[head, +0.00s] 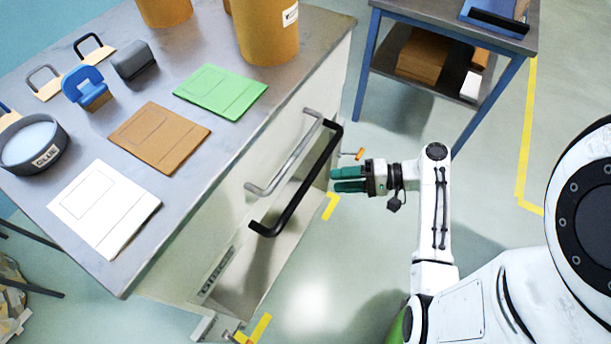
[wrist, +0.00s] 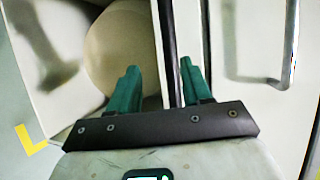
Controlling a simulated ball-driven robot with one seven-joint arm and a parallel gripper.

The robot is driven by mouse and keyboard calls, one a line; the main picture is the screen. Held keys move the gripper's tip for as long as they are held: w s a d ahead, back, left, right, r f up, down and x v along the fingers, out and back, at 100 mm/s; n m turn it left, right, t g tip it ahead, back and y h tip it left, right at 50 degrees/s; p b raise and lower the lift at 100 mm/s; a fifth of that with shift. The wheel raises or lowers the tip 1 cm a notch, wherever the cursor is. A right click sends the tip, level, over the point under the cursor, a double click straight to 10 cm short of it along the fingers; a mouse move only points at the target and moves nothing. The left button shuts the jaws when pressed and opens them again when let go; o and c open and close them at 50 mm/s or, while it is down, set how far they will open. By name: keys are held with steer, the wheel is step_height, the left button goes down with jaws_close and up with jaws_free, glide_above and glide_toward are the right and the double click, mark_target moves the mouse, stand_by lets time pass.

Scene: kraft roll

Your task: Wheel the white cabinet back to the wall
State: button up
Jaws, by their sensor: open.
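The white cabinet (head: 170,290) fills the left of the head view, under a grey metal top. A black bar handle (head: 298,190) and a grey bar handle (head: 290,152) run along its front. My gripper (head: 333,180), with teal fingers, is open just right of the black handle, pointing at it. In the wrist view the black handle (wrist: 168,40) runs upright in the gap between the open fingers (wrist: 159,68). I cannot tell whether they touch it. The grey handle (wrist: 285,50) shows at the right there. The handle's lower part is hidden by the gripper.
Yellow floor marks (head: 331,206) lie by the cabinet. Orange levers (head: 360,154) stick out low at its corners. A blue-legged table (head: 480,110) stands behind on the right. Cards, a glue tub (head: 33,145) and brown rolls (head: 268,30) sit on the top. Floor right of the cabinet is free.

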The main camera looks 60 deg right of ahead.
steer(key=w+a+f+t, duration=0.1)
steer(key=w+a, duration=0.2)
steer(key=w, duration=0.6)
steer(key=shift+m+p, duration=0.3)
steer(key=shift+p, duration=0.05)
steer(key=shift+w, duration=0.1)
steer(key=shift+h, duration=0.3)
jaws_close()
stand_by(0.9)
